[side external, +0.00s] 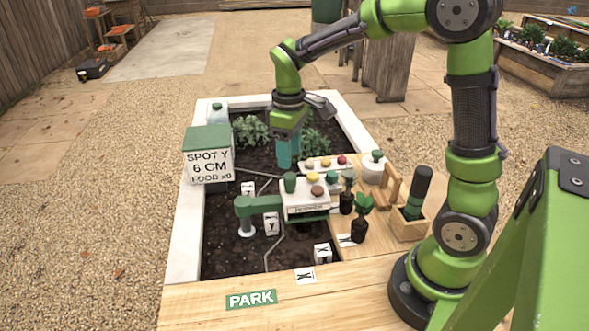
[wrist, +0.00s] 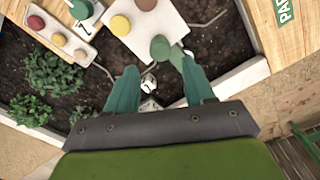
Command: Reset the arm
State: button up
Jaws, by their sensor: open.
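My gripper (side external: 284,160) hangs pointing down over the soil of the raised bed, with teal fingers, behind the white button box (side external: 300,198). In the wrist view, my gripper's two fingers (wrist: 162,88) are wide apart with nothing clearly held. Small white marked cubes (wrist: 149,84) show below and between them. The box carries green, yellow and brown round tops, and a green arm reaches out from its left side. A green PARK label (side external: 251,300) lies on the wooden front ledge, clear of my gripper. Part of the label also shows in the wrist view (wrist: 284,11).
A sign box (side external: 208,165) reading "SPOT Y 6 CM FOOD x0" stands at the bed's left edge. Potted seedlings (side external: 360,222), a wooden holder (side external: 410,226) and a strip with coloured knobs (side external: 325,163) are at the right. Leafy plants (side external: 250,130) grow at the back.

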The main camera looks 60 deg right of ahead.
jog(key=shift+r, duration=0.3)
jog(key=shift+w, duration=0.1)
jog(key=s+a+r+m+t+y, duration=0.1)
jog(key=s+a+r+m+t, duration=0.2)
jog(key=s, duration=0.4)
jog(key=s+a+r+m+t+y, duration=0.1)
jog(key=s+a+r+m+t, duration=0.3)
jog(key=s, duration=0.2)
jog(key=shift+s+r, duration=0.35)
jog(key=shift+r, duration=0.05)
dwell(0.8)
